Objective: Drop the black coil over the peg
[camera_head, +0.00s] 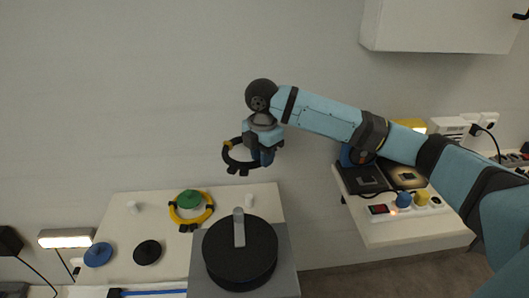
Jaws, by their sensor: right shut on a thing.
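The black coil (229,156) is a dark ring with small blocks on its lower edge. My right gripper (260,152) is shut on the coil's right side and holds it up in front of the wall, above the table's back edge. The peg (239,229) is a light grey post standing on a round black disc (260,262) on a grey base. The coil is above and apart from the peg. Part of the coil is hidden behind my gripper. My left gripper is not in view.
A shelf (400,231) with devices and plugs stands at the right. A cabinet (440,30) hangs above.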

